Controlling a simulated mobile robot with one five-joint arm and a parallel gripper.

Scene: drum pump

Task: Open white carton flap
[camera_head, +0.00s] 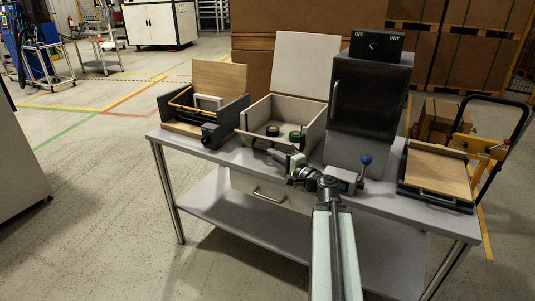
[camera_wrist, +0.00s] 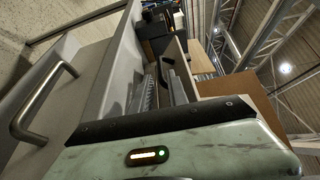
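The white carton (camera_head: 262,118) stands open-topped on the grey table. Its white flap (camera_head: 306,65) stands upright at the carton's back edge, leaning slightly back. Two dark round items with some green (camera_head: 283,133) lie inside the carton. My gripper (camera_head: 284,157) is just in front of the carton's front wall, low near the tabletop. In the wrist view my gripper's two fingers (camera_wrist: 162,88) point away from the camera with a dark gap between them. I see nothing held there. Contact with the carton cannot be told.
A grey box with a raised wooden lid and yellow bar (camera_head: 200,112) is to the left. A dark dryer cabinet (camera_head: 368,95) is close on the right, with a blue-knobbed lever (camera_head: 366,160) before it. A wooden-topped tray (camera_head: 438,172) is far right. A drawer handle (camera_wrist: 40,105) is below.

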